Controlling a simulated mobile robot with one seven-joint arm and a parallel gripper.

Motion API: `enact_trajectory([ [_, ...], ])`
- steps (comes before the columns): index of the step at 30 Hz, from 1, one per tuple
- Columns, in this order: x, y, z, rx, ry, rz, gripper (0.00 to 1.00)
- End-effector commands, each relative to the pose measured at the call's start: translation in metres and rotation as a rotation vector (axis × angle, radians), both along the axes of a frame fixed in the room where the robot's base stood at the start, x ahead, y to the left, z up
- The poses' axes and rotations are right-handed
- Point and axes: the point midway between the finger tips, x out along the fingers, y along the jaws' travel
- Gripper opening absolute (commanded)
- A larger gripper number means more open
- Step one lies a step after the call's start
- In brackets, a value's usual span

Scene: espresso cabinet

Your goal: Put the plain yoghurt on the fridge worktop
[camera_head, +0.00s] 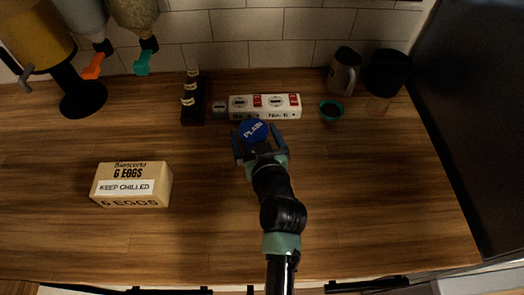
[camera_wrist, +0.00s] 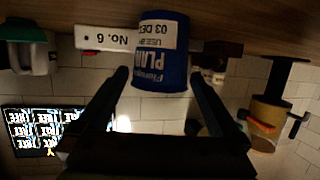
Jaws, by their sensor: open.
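In the wrist view, which is upside down, the pot (camera_wrist: 165,75) shows a white date label and appears to stand upright on the wood. My gripper (camera_head: 257,138) is open, with one finger on each side of the pot's near part. In the wrist view the fingertips (camera_wrist: 159,75) flank the pot's sides. Gaps show, and I see no firm grip. The pot's underside is hidden.
A white No. 6 power strip (camera_head: 265,106) lies close behind the pot. An egg box (camera_head: 133,184) sits at left. The front right worktop is clear.

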Motion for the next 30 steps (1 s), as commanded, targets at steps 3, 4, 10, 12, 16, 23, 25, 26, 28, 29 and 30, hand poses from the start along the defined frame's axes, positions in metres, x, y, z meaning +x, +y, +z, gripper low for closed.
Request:
enact_trajectory([
  [3,-0.021,-0.004,0.005,-0.001,0.001,-0.001,1.00],
  [4,-0.027,-0.006,0.006,-0.002,0.002,-0.001,1.00],
  [10,-0.064,-0.013,0.018,0.000,0.001,-0.002,1.00],
  [12,-0.075,-0.015,0.022,0.000,0.000,-0.001,1.00],
  [16,-0.090,-0.018,0.027,0.001,0.000,0.000,1.00],
  [23,-0.101,-0.020,0.031,0.001,0.000,0.000,1.00],
  [25,-0.100,-0.020,0.034,0.001,-0.005,-0.001,1.00],
  [26,-0.097,-0.019,0.038,0.001,-0.013,-0.002,1.00],
  [28,-0.088,-0.017,0.058,0.000,-0.054,-0.006,1.00],
  [29,-0.081,-0.016,0.072,0.001,-0.082,-0.010,1.00],
  [30,-0.072,-0.014,0.095,0.000,-0.129,-0.016,1.00],
])
